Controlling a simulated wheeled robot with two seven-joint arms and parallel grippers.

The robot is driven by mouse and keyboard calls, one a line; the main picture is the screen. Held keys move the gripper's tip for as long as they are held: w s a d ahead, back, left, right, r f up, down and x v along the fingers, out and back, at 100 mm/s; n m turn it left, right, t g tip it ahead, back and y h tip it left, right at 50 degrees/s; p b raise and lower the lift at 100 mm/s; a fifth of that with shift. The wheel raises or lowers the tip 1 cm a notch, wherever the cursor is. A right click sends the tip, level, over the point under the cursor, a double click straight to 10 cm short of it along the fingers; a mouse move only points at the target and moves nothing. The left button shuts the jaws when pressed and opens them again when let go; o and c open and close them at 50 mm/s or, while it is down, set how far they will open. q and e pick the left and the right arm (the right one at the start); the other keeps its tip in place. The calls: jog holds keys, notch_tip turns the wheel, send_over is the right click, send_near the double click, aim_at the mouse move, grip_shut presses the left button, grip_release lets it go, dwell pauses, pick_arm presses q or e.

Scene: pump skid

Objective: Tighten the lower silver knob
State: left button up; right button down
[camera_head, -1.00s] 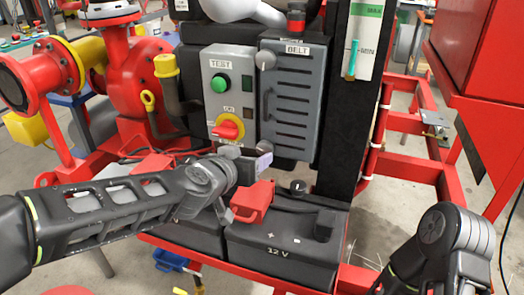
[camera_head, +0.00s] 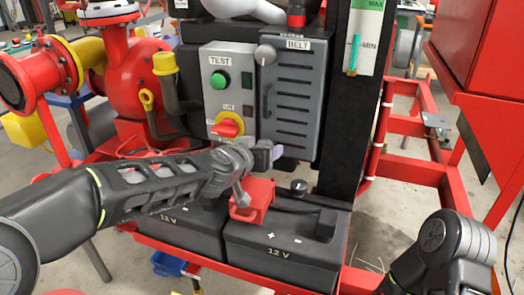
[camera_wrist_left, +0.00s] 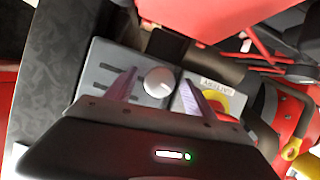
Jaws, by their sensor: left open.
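The lower silver knob (camera_wrist_left: 158,82) is a round, light grey disc on the grey belt cover (camera_head: 297,98). It shows in the left wrist view, and my left gripper hides it in the head view. My left gripper (camera_wrist_left: 161,88) is open, with one purple-grey finger on each side of the knob. A clear gap seems to lie on both sides; I cannot tell the depth. In the head view the left gripper (camera_head: 272,154) is at the cover's lower edge. A similar upper silver knob (camera_head: 265,55) sits near the BELT label. My right gripper is out of view.
The TEST box (camera_head: 220,92) with a green button and a red-yellow switch (camera_head: 228,125) stands left of the cover. A black post (camera_head: 346,120) stands to the right.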

pick_arm(q)
grip_shut()
dwell(0.5)
jog(key=n+h+b, duration=0.3)
jog(key=n+b, duration=0.2)
jog(key=b, duration=0.6)
jog(key=shift+a+f, duration=0.1)
jog(key=shift+a, duration=0.05)
dwell(0.4)
grip_release()
